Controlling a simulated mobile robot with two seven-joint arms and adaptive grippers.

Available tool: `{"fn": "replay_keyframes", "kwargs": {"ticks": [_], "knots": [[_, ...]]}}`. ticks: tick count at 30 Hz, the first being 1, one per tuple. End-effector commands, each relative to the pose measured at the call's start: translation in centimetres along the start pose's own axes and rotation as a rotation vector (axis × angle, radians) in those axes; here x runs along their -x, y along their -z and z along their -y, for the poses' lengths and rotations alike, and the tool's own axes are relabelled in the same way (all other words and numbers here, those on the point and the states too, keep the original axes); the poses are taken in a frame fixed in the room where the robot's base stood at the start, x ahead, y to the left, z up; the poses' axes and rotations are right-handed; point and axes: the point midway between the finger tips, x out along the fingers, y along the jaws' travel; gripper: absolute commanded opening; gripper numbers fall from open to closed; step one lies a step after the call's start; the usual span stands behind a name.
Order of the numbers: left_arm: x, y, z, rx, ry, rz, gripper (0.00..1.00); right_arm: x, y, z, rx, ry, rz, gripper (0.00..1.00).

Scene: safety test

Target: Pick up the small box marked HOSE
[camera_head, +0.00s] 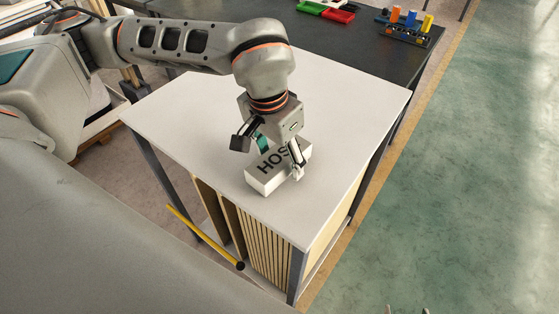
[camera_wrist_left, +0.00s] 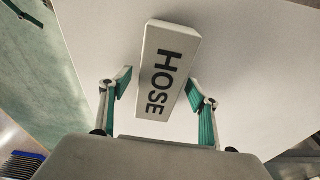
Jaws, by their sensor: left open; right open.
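The small white box (camera_head: 276,171) marked HOSE in black letters lies on the white tabletop, near its front edge. My left gripper (camera_head: 279,158) is over the box from above, open, with one finger on each side of it. In the left wrist view the box (camera_wrist_left: 165,72) shows between the two open fingers (camera_wrist_left: 158,82), with a small gap at the left finger; whether the right finger touches it I cannot tell. Only the fingertips of my right gripper (camera_head: 406,310) show at the bottom edge of the head view, spread apart and empty, far from the box.
The white tabletop (camera_head: 345,110) is otherwise clear around the box. A dark table (camera_head: 345,45) behind it bears a green tray (camera_head: 311,7), a red tray (camera_head: 338,15) and a rack (camera_head: 407,33) with coloured items. Wooden panels (camera_head: 262,237) stand under the white table. Green floor lies to the right.

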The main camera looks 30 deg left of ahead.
Motion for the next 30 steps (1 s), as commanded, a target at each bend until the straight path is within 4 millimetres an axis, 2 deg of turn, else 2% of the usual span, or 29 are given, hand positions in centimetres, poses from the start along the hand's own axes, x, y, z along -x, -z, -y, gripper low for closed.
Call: {"fn": "replay_keyframes", "kwargs": {"ticks": [1, 6, 20, 26, 30], "knots": [[0.0, 0.0, 0.0, 0.0, 0.0, 0.0, 0.58, 0.0, 0.0, 0.0, 0.0, 0.0, 0.0, 0.58], [0.0, 0.0, 0.0, 0.0, 0.0, 0.0, 0.17, 0.0, 0.0, 0.0, 0.0, -0.001, 0.0, 0.58], [0.7, 0.2, 0.0, 0.0, 0.0, -0.001, 0.17, 0.0, 0.2, 0.0, 0.0, -0.001, -0.002, 0.58], [3.3, 0.6, 0.0, 0.0, 0.001, -0.005, 0.17, 0.1, 0.5, -0.1, -0.002, -0.001, -0.006, 0.58], [6.5, 1.1, 0.0, 0.001, 0.001, -0.008, 0.17, 0.2, 0.8, -0.1, -0.005, 0.0, -0.009, 0.58]]}}
